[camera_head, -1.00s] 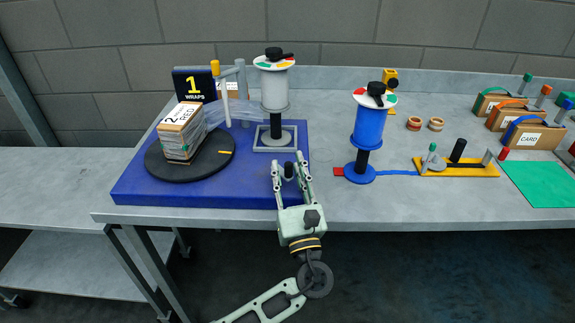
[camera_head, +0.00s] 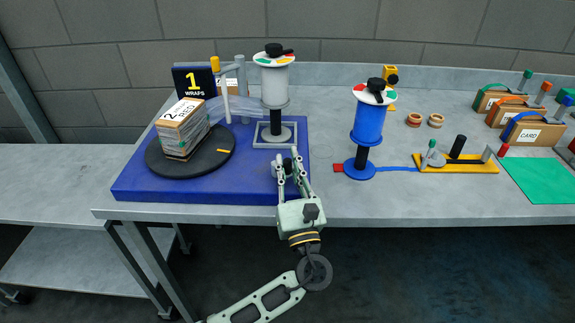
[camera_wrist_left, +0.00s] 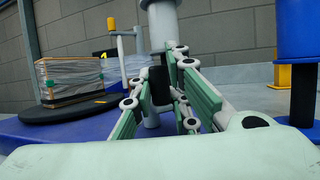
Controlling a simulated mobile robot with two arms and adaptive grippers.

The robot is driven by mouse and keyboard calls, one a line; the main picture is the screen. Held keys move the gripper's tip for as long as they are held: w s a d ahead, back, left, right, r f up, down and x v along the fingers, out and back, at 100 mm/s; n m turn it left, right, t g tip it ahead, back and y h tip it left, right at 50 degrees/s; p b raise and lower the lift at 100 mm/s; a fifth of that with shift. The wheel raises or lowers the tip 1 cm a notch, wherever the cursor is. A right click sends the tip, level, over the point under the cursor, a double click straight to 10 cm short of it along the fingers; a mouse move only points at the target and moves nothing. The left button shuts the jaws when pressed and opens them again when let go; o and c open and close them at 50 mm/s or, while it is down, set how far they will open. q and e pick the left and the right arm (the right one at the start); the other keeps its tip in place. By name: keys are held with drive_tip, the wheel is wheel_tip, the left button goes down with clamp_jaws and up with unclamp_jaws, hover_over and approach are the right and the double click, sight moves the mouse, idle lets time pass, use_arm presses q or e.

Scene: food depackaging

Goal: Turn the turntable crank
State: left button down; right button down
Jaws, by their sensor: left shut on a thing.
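The black turntable (camera_head: 164,163) sits on the left of a blue base. A carton (camera_head: 186,112) wrapped in clear film stands on it. My left gripper (camera_head: 287,152) is at the base's front right corner. Its fingers are shut on a black upright crank knob, seen between the fingers in the left wrist view (camera_wrist_left: 160,86). The fingers hide most of the knob in the head view, and the rest of the crank is hidden. A film spool (camera_head: 275,90) stands behind the gripper, with film running to the carton. My right gripper is not in view.
A black sign (camera_head: 193,82) reading "1 WRAPS" stands behind the turntable, beside a grey post with a yellow-topped rod. A blue spool (camera_head: 367,125) stands right of the gripper. Cartons (camera_head: 533,132) and a green mat (camera_head: 540,180) are farther right.

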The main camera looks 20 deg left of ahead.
use_arm(q)
drive_tip(key=shift+s+m+t+h, duration=0.1)
drive_tip(key=shift+m+t+h, duration=0.2)
drive_tip(key=shift+h, duration=0.2)
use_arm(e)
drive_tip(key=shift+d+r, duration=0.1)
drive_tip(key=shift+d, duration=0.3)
